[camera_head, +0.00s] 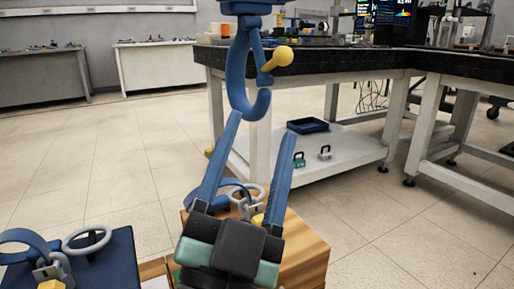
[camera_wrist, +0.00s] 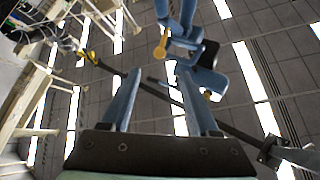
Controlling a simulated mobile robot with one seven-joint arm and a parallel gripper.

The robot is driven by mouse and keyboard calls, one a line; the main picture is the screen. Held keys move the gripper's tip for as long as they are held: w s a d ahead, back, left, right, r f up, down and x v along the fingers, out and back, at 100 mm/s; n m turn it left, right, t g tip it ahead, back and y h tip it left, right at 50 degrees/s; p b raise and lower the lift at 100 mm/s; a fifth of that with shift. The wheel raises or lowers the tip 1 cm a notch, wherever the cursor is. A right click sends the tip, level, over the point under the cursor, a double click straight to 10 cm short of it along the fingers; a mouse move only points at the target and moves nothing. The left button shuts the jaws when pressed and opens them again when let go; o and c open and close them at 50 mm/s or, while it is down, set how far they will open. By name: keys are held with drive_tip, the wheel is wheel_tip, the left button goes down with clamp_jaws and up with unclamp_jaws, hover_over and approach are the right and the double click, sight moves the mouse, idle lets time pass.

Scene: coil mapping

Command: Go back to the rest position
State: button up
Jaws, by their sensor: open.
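My gripper (camera_head: 262,138) is in the lower middle of the head view, with its two long blue fingers pointing up and spread apart. It is open, and I see nothing held between the fingers. The same open fingers (camera_wrist: 160,72) point up toward the ceiling in the wrist view. A blue hook (camera_head: 240,85) with a yellow knob (camera_head: 284,55) hangs from above, close to the left fingertip in the picture. I cannot tell whether they touch. Blue parts with yellow knobs (camera_wrist: 161,47) also show above the fingers in the wrist view.
A wooden box (camera_head: 305,245) stands behind my gripper, with blue and metal ring pieces partly hidden. A dark blue box (camera_head: 115,262) with similar pieces is at lower left. A black-topped bench (camera_head: 330,60) with a low shelf (camera_head: 345,150) stands behind. The tiled floor is clear at left and right.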

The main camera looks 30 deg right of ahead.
idle(0.3)
drive_tip(key=s+a+r+n+t+y+p, duration=0.1)
drive_tip(key=a+r+n+t+y+p, duration=0.35)
drive_tip(key=r+p, duration=0.7)
drive_tip(key=a+r+n+t+y+p, duration=0.2)
drive_tip(key=a+r+n+y+p, duration=0.4)
drive_tip(key=r, duration=1.1)
drive_tip(key=s+a+r+n+t+y+p, duration=0.1)
drive_tip(key=a+r+n+t+y+p, duration=0.25)
drive_tip(key=r+y+p, duration=0.65)
wheel_tip(320, 180, up, 38)
drive_tip(key=g+h+p, duration=0.1)
drive_tip(key=h+p, duration=0.2)
drive_tip(key=p, duration=3.2)
drive_tip(key=shift+a+r+n+p, duration=0.15)
drive_tip(key=shift+r+n+p, duration=0.05)
drive_tip(key=shift+n+p, duration=0.15)
